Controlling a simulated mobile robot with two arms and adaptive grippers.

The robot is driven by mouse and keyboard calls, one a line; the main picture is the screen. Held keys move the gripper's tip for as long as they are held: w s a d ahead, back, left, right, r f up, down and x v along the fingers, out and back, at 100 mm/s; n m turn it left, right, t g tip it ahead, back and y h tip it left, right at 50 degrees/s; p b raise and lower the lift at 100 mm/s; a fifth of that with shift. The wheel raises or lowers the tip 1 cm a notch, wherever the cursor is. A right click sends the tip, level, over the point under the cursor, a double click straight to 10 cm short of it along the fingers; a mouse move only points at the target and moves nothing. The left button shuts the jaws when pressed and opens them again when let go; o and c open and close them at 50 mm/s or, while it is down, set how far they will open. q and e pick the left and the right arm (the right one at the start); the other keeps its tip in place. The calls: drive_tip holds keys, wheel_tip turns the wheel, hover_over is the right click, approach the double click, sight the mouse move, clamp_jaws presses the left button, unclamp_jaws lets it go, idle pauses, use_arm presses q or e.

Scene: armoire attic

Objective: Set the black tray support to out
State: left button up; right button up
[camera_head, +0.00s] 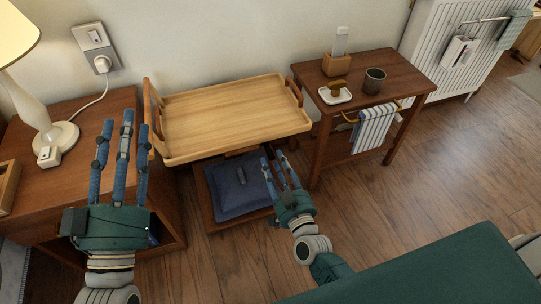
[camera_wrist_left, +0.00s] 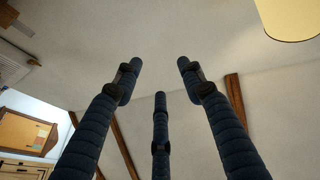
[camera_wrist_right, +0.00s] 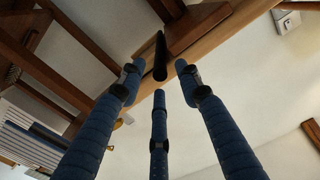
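A light wooden tray (camera_head: 235,108) with brown handles tops a low stand between two wooden tables. A short black rod, likely the black tray support (camera_wrist_right: 160,57), shows in the right wrist view below the wooden underside. I cannot make it out in the head view. My right gripper (camera_head: 279,164) is open below the tray's front right edge, fingers pointing up. In the right wrist view the rod appears between its fingertips (camera_wrist_right: 160,78); contact cannot be told. My left gripper (camera_head: 126,122) is open and empty, upright in front of the left table. It also shows empty in the left wrist view (camera_wrist_left: 160,80).
A dark blue cushion (camera_head: 236,191) lies on the stand's lower shelf. The left table (camera_head: 88,172) holds a lamp (camera_head: 40,115). The right table (camera_head: 402,82) holds a cup (camera_head: 374,80) and small items, with a striped towel (camera_head: 376,128) at its side. The floor (camera_head: 440,165) at right is clear.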

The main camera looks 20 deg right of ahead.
sight(270, 152)
use_arm(q)
drive_tip(key=s+r+t+h, duration=0.1)
drive_tip(key=s+r+t, duration=0.2)
drive_tip(key=r, duration=0.2)
drive_tip(key=shift+r+b, duration=0.3)
drive_tip(key=shift+b, duration=0.15)
use_arm(e)
drive_tip(key=shift+w, duration=2.2)
use_arm(q)
drive_tip(key=shift+a, duration=0.1)
use_arm(e)
drive_tip(key=shift+c, duration=0.3)
clamp_jaws()
